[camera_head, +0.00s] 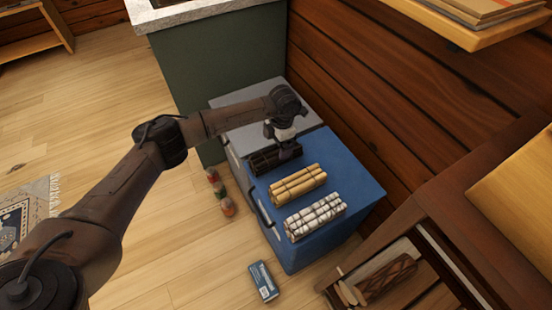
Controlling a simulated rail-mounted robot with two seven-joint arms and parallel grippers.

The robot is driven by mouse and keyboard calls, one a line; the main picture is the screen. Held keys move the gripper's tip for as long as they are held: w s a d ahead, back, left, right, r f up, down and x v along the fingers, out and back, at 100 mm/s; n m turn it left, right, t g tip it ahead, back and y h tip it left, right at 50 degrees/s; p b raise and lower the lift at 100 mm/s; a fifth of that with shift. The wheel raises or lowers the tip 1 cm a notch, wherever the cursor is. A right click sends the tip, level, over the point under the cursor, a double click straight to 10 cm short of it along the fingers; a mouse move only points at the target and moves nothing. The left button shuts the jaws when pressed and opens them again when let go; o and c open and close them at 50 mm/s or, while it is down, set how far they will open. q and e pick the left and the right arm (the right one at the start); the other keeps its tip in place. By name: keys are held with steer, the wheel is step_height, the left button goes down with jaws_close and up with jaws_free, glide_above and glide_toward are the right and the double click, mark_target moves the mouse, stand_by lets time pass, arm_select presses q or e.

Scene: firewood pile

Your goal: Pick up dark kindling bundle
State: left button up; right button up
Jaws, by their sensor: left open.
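The dark kindling bundle (266,161) lies on the blue cabinet top (349,173), near its left back edge. My left gripper (287,148) is directly over the bundle's right part, pointing down. Its fingers are small and dark against the bundle, and whether they touch it cannot be told. It covers part of the bundle. A tan bundle (298,185) and a white birch-like bundle (315,216) lie in front of the dark one on the same top. My right gripper is not in view.
A grey top (226,102) adjoins the blue one behind, beside a green cabinet (208,65). A plank wall (375,110) stands at the right. Several small jars (220,190) and a blue box (264,281) are on the floor. A wooden shelf (470,20) overhangs at upper right.

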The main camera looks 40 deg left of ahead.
mark_target(276, 151)
arm_select(q)
steer(key=f+b, duration=0.2)
steer(key=f, duration=0.1)
steer(key=f+b, duration=0.1)
steer(key=shift+s+d+f+b, duration=0.15)
steer(key=shift+s+f+b, duration=0.15)
steer(key=shift+f, duration=0.35)
steer(key=shift+r, duration=0.1)
steer(key=shift+c, duration=0.8)
steer(key=c, duration=1)
